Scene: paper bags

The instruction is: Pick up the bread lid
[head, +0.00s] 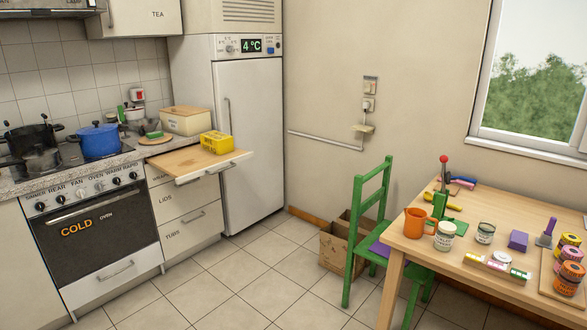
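A cream box (182,126) stands at the back of the counter, beside the tall fridge. A flat wooden lid (186,111) lies on top of it and appears to cover it. This looks like the bread lid, though I cannot read any lettering on the box. Neither of my grippers is in view.
A yellow box (216,143) sits on a pulled-out wooden board (186,162) in front of the cream box. A blue pot (97,139) and dark pans stand on the stove. A green chair (366,230) and cluttered table (420,247) stand right. Middle floor is clear.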

